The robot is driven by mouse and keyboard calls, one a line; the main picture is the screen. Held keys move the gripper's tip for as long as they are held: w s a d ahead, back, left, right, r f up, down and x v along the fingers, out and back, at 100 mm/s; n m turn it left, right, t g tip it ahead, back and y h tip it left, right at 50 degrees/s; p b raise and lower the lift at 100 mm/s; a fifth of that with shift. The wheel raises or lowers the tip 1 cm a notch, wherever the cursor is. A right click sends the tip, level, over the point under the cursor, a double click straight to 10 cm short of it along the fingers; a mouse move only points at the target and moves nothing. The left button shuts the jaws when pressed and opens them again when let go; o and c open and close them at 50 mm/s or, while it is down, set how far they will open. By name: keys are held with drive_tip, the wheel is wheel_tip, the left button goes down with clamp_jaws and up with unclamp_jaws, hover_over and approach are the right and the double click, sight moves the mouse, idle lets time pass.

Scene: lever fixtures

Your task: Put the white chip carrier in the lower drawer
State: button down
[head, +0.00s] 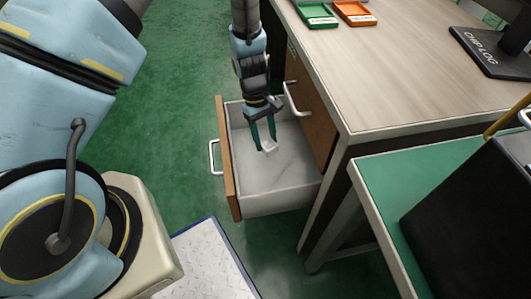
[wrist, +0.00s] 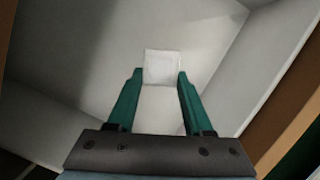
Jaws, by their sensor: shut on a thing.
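The white chip carrier (head: 269,149) is a small pale square piece between the tips of my gripper (head: 266,147). In the wrist view, the carrier (wrist: 162,67) sits at the ends of the green fingers of my gripper (wrist: 158,76), which are shut on it. The lower drawer (head: 285,208) is pulled open, with a wooden front and a grey-white inside. My gripper points down over the open drawer, with the carrier above its floor or close to it; the exact gap cannot be told. The drawer floor (wrist: 75,85) fills most of the wrist view.
The upper drawer (head: 298,98), with its handle, is just right of my gripper. The wooden desk top (head: 410,70) holds a green tray (head: 316,14) and an orange tray (head: 354,12). A green-topped bench (head: 385,185) stands at the right.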

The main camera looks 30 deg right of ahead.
sight(267, 161)
drive_tip(key=shift+f+b, duration=0.35)
drive_tip(key=shift+f, duration=2.85)
drive_tip(key=shift+f, duration=0.15)
drive_tip(key=shift+c, duration=1.5)
unclamp_jaws()
drive_tip(key=p+v, duration=0.1)
drive_tip(key=v, duration=1.1)
drive_tip(key=shift+r+p, duration=0.2)
drive_tip(key=shift+p, duration=0.1)
